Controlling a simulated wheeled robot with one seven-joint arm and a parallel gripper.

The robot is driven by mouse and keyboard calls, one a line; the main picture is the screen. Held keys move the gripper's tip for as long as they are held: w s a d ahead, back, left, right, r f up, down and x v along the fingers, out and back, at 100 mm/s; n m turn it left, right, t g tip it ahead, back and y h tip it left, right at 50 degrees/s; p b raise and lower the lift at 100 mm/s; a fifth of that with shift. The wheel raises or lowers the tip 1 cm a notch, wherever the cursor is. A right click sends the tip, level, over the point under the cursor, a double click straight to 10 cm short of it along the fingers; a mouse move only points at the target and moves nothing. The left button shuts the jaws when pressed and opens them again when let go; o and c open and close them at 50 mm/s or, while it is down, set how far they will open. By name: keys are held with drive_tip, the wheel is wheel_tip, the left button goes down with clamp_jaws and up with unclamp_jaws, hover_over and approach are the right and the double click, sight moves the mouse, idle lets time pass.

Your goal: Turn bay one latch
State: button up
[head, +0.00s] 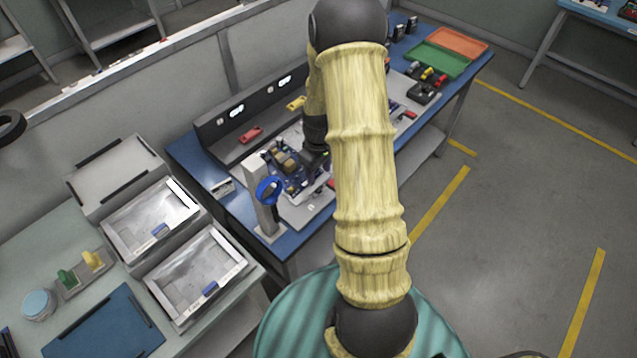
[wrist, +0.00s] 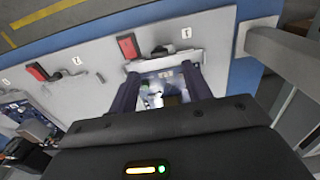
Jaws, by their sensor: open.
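In the wrist view, my gripper (wrist: 158,80) is open, with its two dark fingers apart and nothing visibly held between them. The fingers reach over a bay opening in a light grey panel (wrist: 98,75), and small parts show in the gap. Just beyond the fingertips are a red handle-like block (wrist: 127,46) and a small dark lever piece (wrist: 160,50), beside a small white label (wrist: 187,33) that seems to read 1. I cannot tell for sure which piece is the latch. In the head view, my arm hides most of the gripper and latch area.
A second red block (wrist: 36,72) sits further left on the panel. A grey post with a blue ring (head: 268,190) stands at the blue bench's near corner. Green (head: 437,60) and orange (head: 460,43) trays lie at the far end. Metal trays (head: 150,218) stand left.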

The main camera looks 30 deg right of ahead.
sight(319, 188)
wheel_tip(319, 188, down, 6)
drive_tip(key=shift+w, duration=0.1)
drive_tip(key=shift+d+f, duration=0.15)
drive_tip(key=shift+f, duration=0.1)
drive_tip(key=c, duration=1)
